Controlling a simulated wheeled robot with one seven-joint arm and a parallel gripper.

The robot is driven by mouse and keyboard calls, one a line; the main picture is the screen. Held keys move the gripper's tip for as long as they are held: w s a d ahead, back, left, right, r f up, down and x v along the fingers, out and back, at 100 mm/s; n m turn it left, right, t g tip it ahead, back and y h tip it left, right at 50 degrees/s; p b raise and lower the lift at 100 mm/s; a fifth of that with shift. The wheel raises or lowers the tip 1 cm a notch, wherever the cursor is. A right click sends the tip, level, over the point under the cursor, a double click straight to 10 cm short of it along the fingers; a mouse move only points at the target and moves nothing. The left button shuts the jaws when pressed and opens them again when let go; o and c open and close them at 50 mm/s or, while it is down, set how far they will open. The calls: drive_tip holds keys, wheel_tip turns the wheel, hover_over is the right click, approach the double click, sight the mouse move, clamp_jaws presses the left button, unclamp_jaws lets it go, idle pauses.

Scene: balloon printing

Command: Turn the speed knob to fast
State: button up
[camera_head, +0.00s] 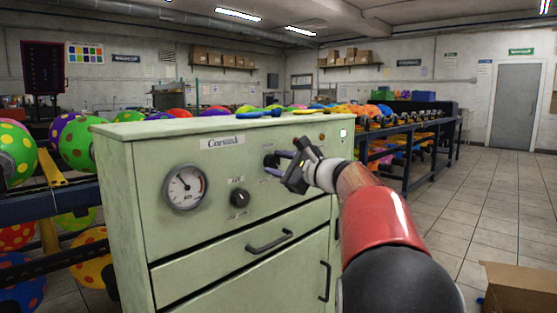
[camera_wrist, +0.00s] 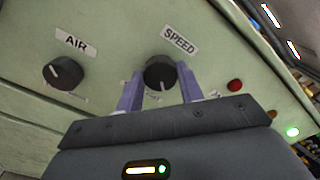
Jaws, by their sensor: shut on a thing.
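The speed knob (camera_wrist: 160,73) is a round black dial with a pale pointer line, under the "SPEED" label (camera_wrist: 180,40) in the wrist view. In the head view the knob (camera_head: 269,161) is partly hidden by my gripper. My gripper (camera_wrist: 158,86) has its two purple-grey fingers on either side of the knob, shut on it. In the head view my gripper (camera_head: 279,160) reaches the panel from the right. The knob's pointer seems to point downward; the small scale marks below it are partly hidden by the fingers, so I cannot read the setting.
The air knob (camera_wrist: 63,73) is left of the speed knob. A cardboard box (camera_head: 515,290) stands at lower right.

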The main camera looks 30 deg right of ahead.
drive_tip(key=shift+f+m, duration=0.1)
drive_tip(key=shift+m, duration=0.2)
drive_tip(key=o, duration=1)
drive_tip(key=v, duration=0.8)
drive_tip(key=shift+b, duration=0.4)
